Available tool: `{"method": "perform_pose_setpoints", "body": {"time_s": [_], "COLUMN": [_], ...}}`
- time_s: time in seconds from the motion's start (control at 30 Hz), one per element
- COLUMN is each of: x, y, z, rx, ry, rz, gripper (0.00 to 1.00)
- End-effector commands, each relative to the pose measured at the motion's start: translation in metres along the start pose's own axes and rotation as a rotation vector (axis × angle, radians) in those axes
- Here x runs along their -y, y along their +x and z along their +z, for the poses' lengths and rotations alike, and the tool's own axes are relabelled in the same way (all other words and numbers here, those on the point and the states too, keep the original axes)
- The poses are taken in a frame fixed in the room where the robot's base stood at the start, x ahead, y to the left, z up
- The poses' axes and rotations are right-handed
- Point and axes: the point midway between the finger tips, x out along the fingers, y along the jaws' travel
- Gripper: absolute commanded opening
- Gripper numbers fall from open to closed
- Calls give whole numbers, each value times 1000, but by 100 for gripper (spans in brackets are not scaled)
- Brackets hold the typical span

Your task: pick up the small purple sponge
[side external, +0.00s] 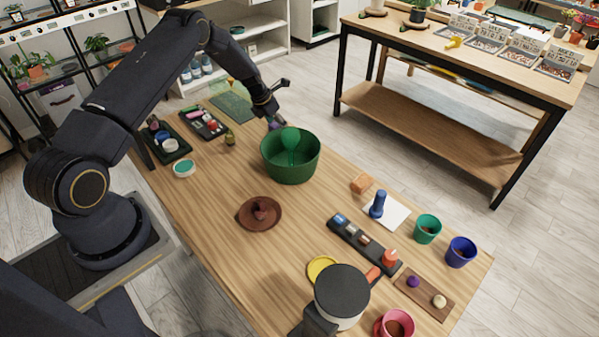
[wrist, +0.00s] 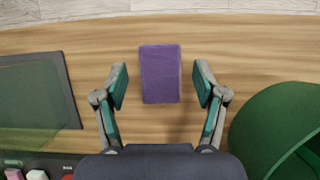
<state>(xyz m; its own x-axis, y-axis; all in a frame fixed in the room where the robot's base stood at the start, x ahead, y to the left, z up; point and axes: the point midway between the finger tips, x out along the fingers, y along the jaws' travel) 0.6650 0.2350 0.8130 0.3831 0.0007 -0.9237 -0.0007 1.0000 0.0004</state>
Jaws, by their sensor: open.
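The small purple sponge (wrist: 160,74) lies flat on the wooden table in the wrist view, upright in the picture and near its top middle. My gripper (wrist: 161,85) is open, with one finger to the left and one to the right of the sponge. Gaps show between both fingers and the sponge, so neither touches it. In the side view my gripper (side external: 276,107) is over the far part of the table, behind the green pot. A small purple patch of the sponge (side external: 274,125) shows beneath it, mostly hidden by the gripper and pot.
The large green pot (side external: 290,170) stands close to the right of my gripper in the wrist view. A green mat (side external: 231,108) lies to the left, with a dark tray (side external: 205,124) nearby. The far table edge is just beyond the sponge.

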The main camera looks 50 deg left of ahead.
Motion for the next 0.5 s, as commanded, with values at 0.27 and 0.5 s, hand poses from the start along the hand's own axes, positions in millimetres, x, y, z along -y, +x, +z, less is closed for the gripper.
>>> {"method": "perform_pose_setpoints", "body": {"time_s": [0.27, 0.5], "x": [0, 0], "y": [0, 0], "z": [0, 0], "rx": [0, 0], "ry": [0, 0], "rz": [0, 0], "gripper": [51, 26]}}
